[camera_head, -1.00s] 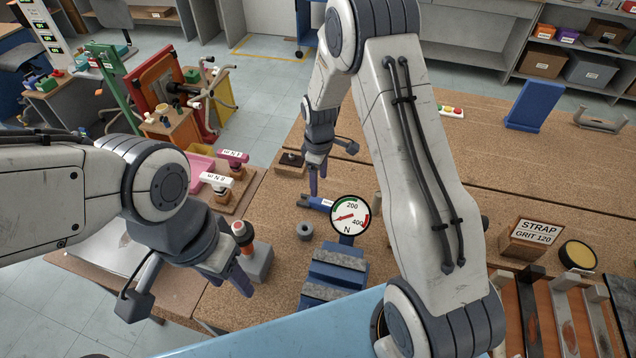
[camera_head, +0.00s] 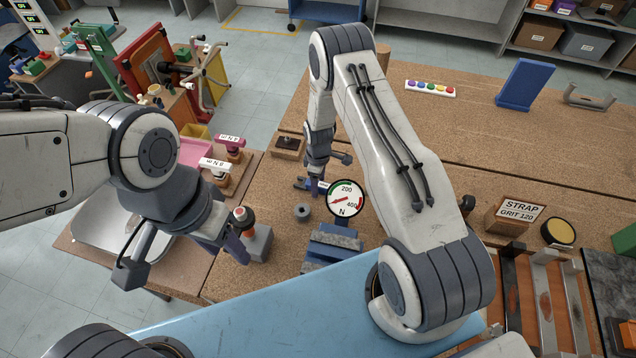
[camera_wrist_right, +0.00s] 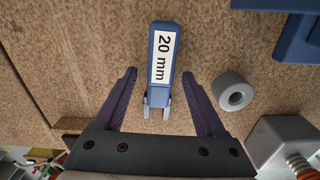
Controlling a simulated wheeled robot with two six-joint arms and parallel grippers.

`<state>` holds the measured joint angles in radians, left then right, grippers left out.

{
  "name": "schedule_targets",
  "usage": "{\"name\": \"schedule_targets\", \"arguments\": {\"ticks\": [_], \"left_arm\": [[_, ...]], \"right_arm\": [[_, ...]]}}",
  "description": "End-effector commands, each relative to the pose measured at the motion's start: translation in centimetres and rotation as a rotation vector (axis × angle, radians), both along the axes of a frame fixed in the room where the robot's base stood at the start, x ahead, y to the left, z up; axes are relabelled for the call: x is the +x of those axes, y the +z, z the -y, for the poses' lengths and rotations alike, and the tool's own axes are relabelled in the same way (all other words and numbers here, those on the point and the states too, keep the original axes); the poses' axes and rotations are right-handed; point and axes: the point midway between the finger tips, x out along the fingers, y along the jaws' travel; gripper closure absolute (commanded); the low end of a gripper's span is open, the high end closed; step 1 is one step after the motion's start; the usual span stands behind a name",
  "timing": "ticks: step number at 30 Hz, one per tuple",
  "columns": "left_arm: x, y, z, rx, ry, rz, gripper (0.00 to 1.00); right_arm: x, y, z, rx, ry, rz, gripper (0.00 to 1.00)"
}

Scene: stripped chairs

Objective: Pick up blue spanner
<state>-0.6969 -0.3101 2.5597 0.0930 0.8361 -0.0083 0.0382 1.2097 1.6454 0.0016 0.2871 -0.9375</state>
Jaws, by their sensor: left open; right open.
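The blue spanner (camera_wrist_right: 161,62) lies on the brown workbench in the right wrist view, with a white "20 mm" label on its handle and its grey jaw end nearest my gripper. My right gripper (camera_wrist_right: 157,97) is open, its two dark fingers spread on either side of the spanner's jaw end, with gaps on both sides. In the head view the spanner (camera_head: 302,186) is partly hidden by my right gripper (camera_head: 314,182). My left gripper (camera_head: 241,240) is open beside a grey block with a red-topped knob; whether they touch I cannot tell.
A grey ring (camera_wrist_right: 235,92) lies close to the right finger. A labelled box (camera_head: 513,216) stands at right. The far bench top is mostly clear.

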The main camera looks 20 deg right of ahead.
Motion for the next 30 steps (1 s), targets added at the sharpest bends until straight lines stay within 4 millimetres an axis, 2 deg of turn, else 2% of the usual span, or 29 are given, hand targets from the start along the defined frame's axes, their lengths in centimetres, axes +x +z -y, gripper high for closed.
{"name": "schedule_targets", "arguments": {"ticks": [9,10,14,15,16,30], "left_arm": [[-0.01,0.21,-0.02,0.001,0.000,-0.001,0.50],[-0.01,0.21,-0.01,0.001,0.000,-0.001,0.50],[-0.01,0.21,-0.02,0.001,0.000,-0.001,0.50],[-0.01,0.21,-0.02,0.001,0.000,-0.001,0.50],[-0.01,0.21,-0.01,0.001,0.000,-0.001,0.50],[-0.01,0.22,-0.01,0.000,0.000,0.000,0.50]], "right_arm": [[0.04,-0.69,-0.03,0.000,0.000,0.001,0.28],[0.04,-0.69,-0.03,0.000,0.000,0.001,0.31],[0.03,-0.67,-0.04,0.000,0.000,0.001,0.81],[0.03,-0.67,-0.04,0.000,0.000,0.001,0.96],[0.03,-0.67,-0.04,0.000,0.000,0.001,1.00],[0.04,-0.63,-0.04,0.000,0.000,0.001,1.00]]}}
